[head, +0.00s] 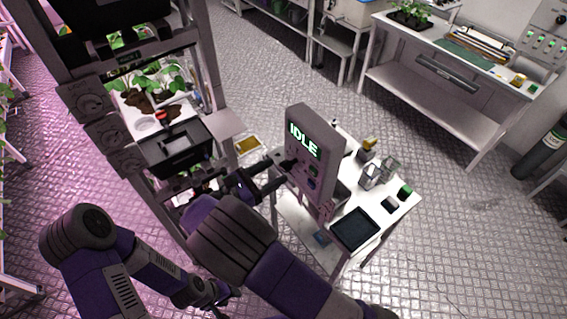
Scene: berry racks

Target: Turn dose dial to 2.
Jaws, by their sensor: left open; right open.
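A grey upright control box (321,155) stands on a small white cart, with a lit screen (303,140) reading IDLE. Small dark controls and a green-lit spot show below the screen. The dose dial cannot be told apart for certain, and its setting is too small to read. My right gripper (280,174) is open, its two dark fingers pointing at the lower left of the box's face; I cannot tell whether they touch it. My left gripper (222,296) is low at the bottom, away from the box, partly hidden by my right arm.
The cart top (397,212) holds a dark tray (355,229), clear containers (371,176) and a green-topped item (405,192). A plant rack (210,75) stands close on the left. A white bench (440,98) is at the back right.

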